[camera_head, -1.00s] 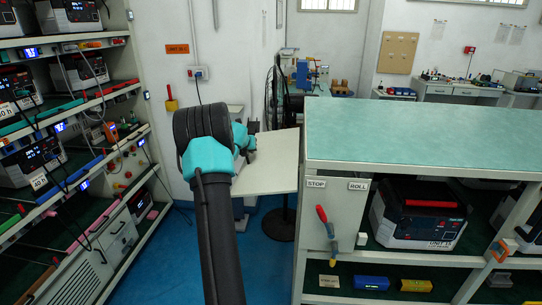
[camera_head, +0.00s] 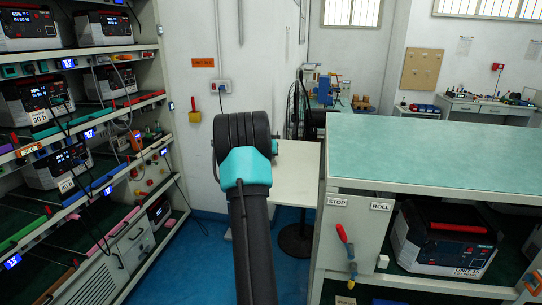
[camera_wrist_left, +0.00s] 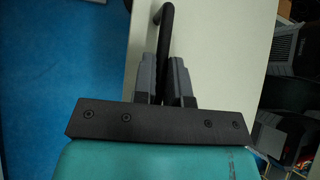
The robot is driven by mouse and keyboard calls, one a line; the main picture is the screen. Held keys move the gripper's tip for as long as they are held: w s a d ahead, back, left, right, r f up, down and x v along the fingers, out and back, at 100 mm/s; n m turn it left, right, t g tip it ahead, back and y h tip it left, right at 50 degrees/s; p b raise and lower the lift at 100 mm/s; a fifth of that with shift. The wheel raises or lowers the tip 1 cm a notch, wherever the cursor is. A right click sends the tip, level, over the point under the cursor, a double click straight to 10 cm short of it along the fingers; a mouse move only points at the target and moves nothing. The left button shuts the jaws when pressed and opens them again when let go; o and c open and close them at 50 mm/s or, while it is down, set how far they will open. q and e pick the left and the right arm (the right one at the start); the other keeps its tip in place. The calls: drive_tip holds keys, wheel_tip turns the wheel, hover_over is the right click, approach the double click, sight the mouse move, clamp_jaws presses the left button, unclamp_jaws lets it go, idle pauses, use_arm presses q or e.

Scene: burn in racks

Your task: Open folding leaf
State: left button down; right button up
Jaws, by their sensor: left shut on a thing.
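The folding leaf is a pale cream panel (camera_head: 297,172) at the left end of the green-topped bench in the head view. My left arm covers its left part there. In the left wrist view the leaf (camera_wrist_left: 215,45) fills the middle, with a dark bar handle (camera_wrist_left: 167,18) at its left edge. My left gripper (camera_wrist_left: 166,72) is shut on this handle, one finger on each side. In the head view the left gripper is hidden behind my own arm. My right gripper is in neither view.
The bench (camera_head: 440,150) stands at the right, with a red-handled tool (camera_head: 345,240) on its end. A shelf rack of units (camera_head: 80,150) stands at the left. Blue floor (camera_head: 190,255) is free between them. A black stand fan (camera_head: 297,235) is behind the leaf.

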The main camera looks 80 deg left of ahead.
use_arm(q)
drive_tip(key=c, duration=1.2)
unclamp_jaws()
drive_tip(key=shift+w+d+r, duration=0.1)
drive_tip(key=shift+w+d, duration=0.05)
drive_tip(key=shift+w, duration=0.25)
drive_tip(key=shift+o, duration=0.2)
drive_tip(key=shift+s, duration=0.1)
drive_tip(key=shift+s+d+r, duration=0.2)
drive_tip(key=shift+s+r, duration=0.1)
drive_tip(key=v, duration=1.6)
drive_tip(key=shift+d+r, duration=0.15)
drive_tip(key=shift+d, duration=0.05)
